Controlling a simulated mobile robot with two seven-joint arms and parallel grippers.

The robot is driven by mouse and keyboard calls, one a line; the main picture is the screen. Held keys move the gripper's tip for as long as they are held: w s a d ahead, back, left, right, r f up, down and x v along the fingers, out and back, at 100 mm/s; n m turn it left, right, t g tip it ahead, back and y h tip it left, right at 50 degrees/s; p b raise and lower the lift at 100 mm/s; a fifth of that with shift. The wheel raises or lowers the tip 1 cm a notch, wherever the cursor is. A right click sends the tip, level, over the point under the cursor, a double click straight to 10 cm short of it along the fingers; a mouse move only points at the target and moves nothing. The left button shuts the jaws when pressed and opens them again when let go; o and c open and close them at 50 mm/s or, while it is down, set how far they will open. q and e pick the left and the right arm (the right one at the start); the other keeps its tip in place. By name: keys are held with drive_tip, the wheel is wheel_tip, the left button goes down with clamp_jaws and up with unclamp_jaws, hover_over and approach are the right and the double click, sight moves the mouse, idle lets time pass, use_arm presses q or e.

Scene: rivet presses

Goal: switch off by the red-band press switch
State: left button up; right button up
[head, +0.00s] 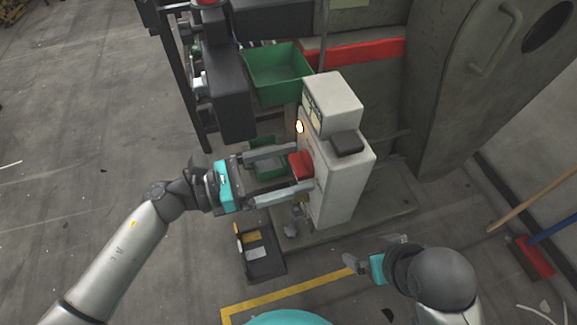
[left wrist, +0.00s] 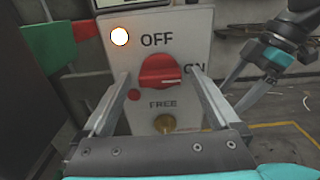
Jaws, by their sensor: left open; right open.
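The red rotary switch (head: 301,164) is on the front of a pale grey cabinet (head: 345,185). In the left wrist view the red knob (left wrist: 160,72) has a white mark at its right, just below the word ON. OFF is printed above it and FREE below. A round lamp (left wrist: 119,36) beside OFF glows. My left gripper (head: 305,171) is open, its two fingers reaching toward the panel on either side of the knob; contact cannot be told. My right gripper (head: 366,258) is low at the right, away from the cabinet, and also shows in the left wrist view (left wrist: 245,78).
A red band (head: 365,49) runs along the press behind the cabinet. Green bins (head: 278,75) stand at its left. A black case (head: 260,252) lies on the floor near the cabinet's foot. A red broom head (head: 533,259) is at the right. Open floor lies left.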

use_arm(q)
drive_tip(key=shift+c, duration=0.3)
drive_tip(key=c, duration=1.3)
